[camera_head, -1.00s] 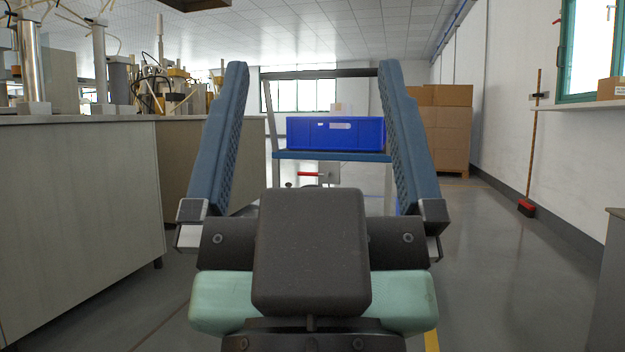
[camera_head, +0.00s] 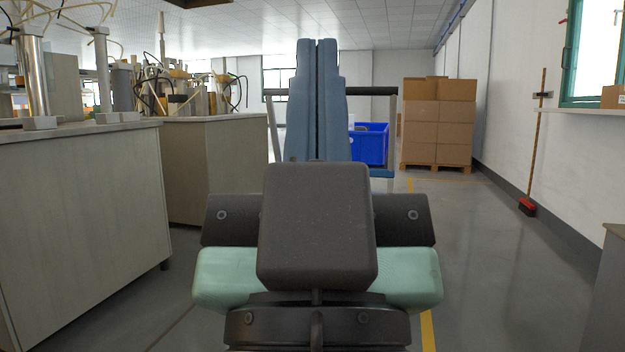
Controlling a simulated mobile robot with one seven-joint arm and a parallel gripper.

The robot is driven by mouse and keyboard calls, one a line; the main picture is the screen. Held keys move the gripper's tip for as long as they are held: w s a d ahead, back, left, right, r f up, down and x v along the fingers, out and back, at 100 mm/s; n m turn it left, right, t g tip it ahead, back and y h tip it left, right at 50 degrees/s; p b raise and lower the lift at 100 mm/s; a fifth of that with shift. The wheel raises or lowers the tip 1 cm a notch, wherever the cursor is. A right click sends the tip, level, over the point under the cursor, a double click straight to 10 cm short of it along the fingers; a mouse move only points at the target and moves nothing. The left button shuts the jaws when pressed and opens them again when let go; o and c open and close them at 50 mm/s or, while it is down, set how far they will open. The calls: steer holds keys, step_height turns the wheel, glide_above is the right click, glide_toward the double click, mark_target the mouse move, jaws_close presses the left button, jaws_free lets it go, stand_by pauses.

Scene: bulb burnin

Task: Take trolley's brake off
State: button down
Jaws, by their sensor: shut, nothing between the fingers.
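The trolley (camera_head: 384,91) stands ahead of me in the head view, mostly behind my gripper. A blue crate (camera_head: 376,147) rests on the shelf, seen to the right of my fingers. My gripper (camera_head: 319,50) is shut and empty, its two blue fingers pressed together and pointing up in front of the trolley. The red-handled brake lever is hidden behind my gripper and arm.
A long lab bench (camera_head: 75,200) with equipment runs along the left. Stacked cardboard boxes (camera_head: 437,115) stand on a pallet at the back right. A broom (camera_head: 535,150) leans on the right wall. Clear floor lies to the right of the trolley.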

step_height(320, 180, up, 22)
steer(key=p, duration=1.9)
steer(key=shift+r, duration=0.1)
